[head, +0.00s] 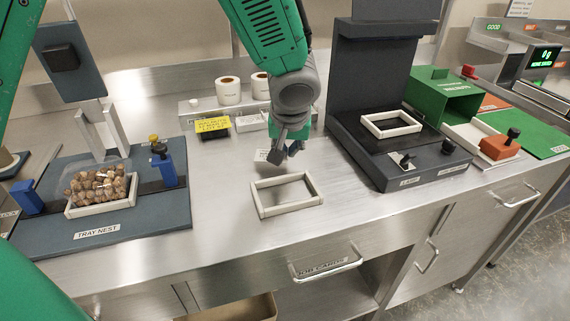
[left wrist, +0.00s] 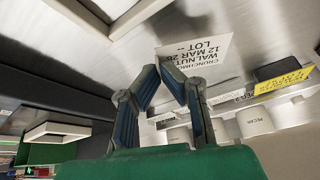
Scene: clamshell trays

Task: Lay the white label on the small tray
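The white label (left wrist: 203,55) with printed walnut text is large and close in the left wrist view. It also shows as a small pale piece (head: 262,156) beside the gripper in the head view. My left gripper (head: 284,152) hangs above the counter, behind the empty white tray frame (head: 260,202). In the left wrist view its fingertips (left wrist: 161,70) meet at the label's edge and look shut on it. A tray full of walnuts (head: 103,208) sits in the blue tray nest at left. Another white tray (head: 391,124) sits in the dark press. My right gripper is not in view.
The tray nest (head: 128,224) has blue posts. The dark press (head: 408,178) stands right of my left gripper. Label rolls (head: 228,91) and a yellow sign (head: 212,124) are behind. A green box (head: 445,94) is farther right. Bare counter surrounds the empty frame.

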